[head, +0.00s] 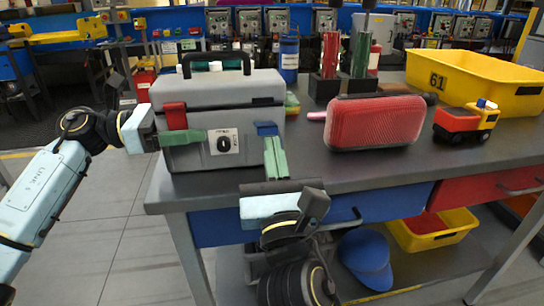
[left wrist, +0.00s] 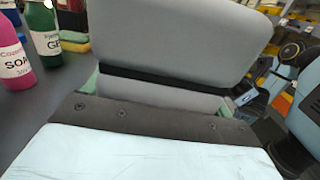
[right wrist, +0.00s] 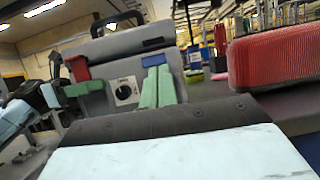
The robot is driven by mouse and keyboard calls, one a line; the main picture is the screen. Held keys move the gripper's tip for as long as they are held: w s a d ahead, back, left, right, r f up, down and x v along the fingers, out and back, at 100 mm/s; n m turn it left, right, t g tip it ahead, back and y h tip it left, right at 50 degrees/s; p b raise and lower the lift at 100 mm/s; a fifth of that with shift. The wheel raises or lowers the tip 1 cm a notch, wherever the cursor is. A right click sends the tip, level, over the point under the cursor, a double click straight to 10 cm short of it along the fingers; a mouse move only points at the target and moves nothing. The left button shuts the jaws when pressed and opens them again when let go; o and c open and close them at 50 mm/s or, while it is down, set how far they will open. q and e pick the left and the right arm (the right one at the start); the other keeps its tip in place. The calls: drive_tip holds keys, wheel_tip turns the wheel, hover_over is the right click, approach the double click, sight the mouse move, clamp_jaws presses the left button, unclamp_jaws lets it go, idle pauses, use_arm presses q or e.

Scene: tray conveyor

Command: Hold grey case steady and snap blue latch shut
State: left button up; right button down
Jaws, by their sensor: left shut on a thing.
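The grey case (head: 240,94) stands upright on the table, its lid down. The red latch (head: 175,116) lies flat against the front left. The blue latch (head: 267,128) at the front right looks short, seeming to stick out; its exact angle is unclear. It also shows in the right wrist view (right wrist: 153,43). My left gripper (head: 182,138) is shut on the case's left end, one green finger across the front; the case body fills the space between its fingers (left wrist: 160,95). My right gripper (head: 276,155) has its green fingers together, empty, just below the blue latch.
A red ribbed case (head: 376,123) lies right of the grey case. A toy truck (head: 466,122) and a yellow bin (head: 480,80) stand further right. Bottles (head: 289,58) stand behind. The table front edge is close below my right gripper.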

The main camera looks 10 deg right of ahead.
sight(271, 123)
drive_tip(key=shift+r, duration=0.15)
drive_tip(key=shift+s+r+g, duration=0.1)
drive_tip(key=shift+r+g, duration=1)
drive_tip(key=shift+g, duration=0.4)
drive_tip(key=r+g, duration=0.1)
drive_tip(key=g, duration=0.1)
drive_tip(key=r+g, duration=0.1)
drive_tip(key=g, duration=0.1)
drive_tip(key=shift+w+a+r, duration=0.15)
drive_tip(key=shift+w+r, duration=0.1)
drive_tip(key=shift+w, duration=0.05)
drive_tip(key=shift+w+r+g, duration=0.6)
drive_tip(key=shift+w+r, duration=0.15)
drive_tip(key=shift+r, duration=0.2)
drive_tip(key=shift+s+f, duration=0.1)
